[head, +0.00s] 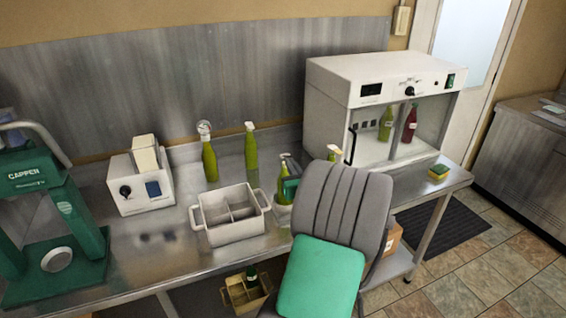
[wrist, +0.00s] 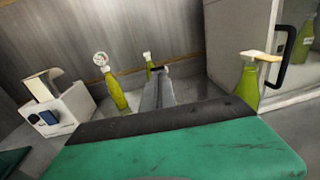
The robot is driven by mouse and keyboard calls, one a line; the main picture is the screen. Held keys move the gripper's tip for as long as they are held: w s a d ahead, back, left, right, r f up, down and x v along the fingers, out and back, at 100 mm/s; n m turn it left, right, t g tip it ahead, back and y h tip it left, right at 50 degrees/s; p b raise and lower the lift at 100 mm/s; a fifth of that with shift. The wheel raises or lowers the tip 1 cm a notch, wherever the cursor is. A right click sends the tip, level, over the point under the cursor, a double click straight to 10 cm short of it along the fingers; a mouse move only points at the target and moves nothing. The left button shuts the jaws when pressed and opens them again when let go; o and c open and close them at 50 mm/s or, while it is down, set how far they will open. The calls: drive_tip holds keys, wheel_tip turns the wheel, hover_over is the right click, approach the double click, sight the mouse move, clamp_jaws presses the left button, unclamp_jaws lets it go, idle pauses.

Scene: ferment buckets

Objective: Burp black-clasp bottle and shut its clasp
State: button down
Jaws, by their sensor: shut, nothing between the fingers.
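Several green swing-top bottles stand on the steel bench. One bottle (head: 283,186) is beside my gripper (head: 291,187) in the head view, partly covered by it. Another (head: 332,154) is mostly hidden behind my arm; it shows with its pale top in the wrist view (wrist: 247,84). Two stand at the back: one with a round white top (head: 210,162), one with a pale top (head: 251,150). Clasp colours are too small to tell, so I cannot pick out the black-clasp bottle surely. In the wrist view my gripper (wrist: 158,74) is shut and empty, pointing between bottles.
A divided pale crate (head: 232,233) stands at the bench front. A white device (head: 140,185) and a green capper (head: 60,215) are left. A white cabinet (head: 385,75) with bottles inside is right, a sponge (head: 438,172) beside it. A lower crate (head: 243,297) holds a bottle.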

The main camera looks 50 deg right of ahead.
drive_tip(key=shift+w+d+r+p, duration=0.1)
drive_tip(key=shift+w+r+p, duration=0.05)
drive_tip(key=shift+r+p, duration=0.35)
drive_tip(key=shift+w+d+r+p, duration=0.1)
drive_tip(key=shift+w+r+p, duration=0.05)
drive_tip(key=shift+r+p, duration=0.3)
drive_tip(key=r+b+v, duration=0.1)
drive_tip(key=b+v, duration=0.1)
drive_tip(key=v, duration=0.9)
drive_tip(key=shift+s+a+r+b, duration=0.2)
drive_tip(key=shift+r+b, duration=0.15)
drive_tip(key=shift+r, duration=0.05)
